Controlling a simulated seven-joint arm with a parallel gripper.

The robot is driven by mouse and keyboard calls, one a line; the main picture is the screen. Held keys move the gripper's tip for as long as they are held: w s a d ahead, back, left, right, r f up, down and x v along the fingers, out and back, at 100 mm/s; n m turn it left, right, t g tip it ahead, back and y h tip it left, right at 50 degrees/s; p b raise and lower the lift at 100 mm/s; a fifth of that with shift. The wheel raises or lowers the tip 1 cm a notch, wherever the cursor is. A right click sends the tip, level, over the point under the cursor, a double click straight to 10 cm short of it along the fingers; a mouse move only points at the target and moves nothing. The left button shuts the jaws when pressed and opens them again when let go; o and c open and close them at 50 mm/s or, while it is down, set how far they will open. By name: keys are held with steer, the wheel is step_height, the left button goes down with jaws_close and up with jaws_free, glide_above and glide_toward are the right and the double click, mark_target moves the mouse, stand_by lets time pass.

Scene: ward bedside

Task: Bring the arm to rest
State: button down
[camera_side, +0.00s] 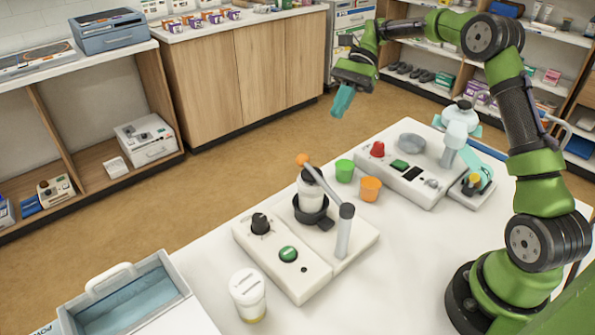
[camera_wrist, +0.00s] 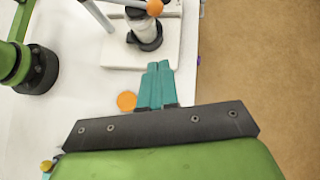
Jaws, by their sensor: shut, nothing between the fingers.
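My gripper (camera_side: 343,101) is raised in the air beyond the far edge of the white table, over the brown floor in the side view. Its teal fingers are together and hold nothing. In the wrist view the closed fingers (camera_wrist: 158,84) point towards a white device with a black round holder. My green and black arm bends up from its base at the right of the table and reaches left.
A white device (camera_side: 268,262) with a lever and a second white device (camera_side: 405,165) stand on the table (camera_side: 388,235). An orange cup (camera_side: 370,189), a green cup (camera_side: 344,171) and a lidded white jar (camera_side: 248,295) stand nearby. A grey bin (camera_side: 125,300) is at lower left.

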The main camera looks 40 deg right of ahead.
steer(key=s+a+r+n+t+h, duration=0.2)
steer(key=s+a+n+t, duration=0.1)
steer(key=s, duration=0.4)
steer(key=s+a+r+n+t+h, duration=0.1)
steer(key=s+a+n+t+h, duration=0.1)
steer(key=s, duration=0.6)
steer(key=s+a+r+n+t+h, duration=0.2)
steer(key=s+a+n+t+h, duration=0.1)
steer(key=s+n, duration=0.3)
steer(key=shift+s+a+r+t+h, duration=0.3)
steer(key=shift+s+t, duration=0.4)
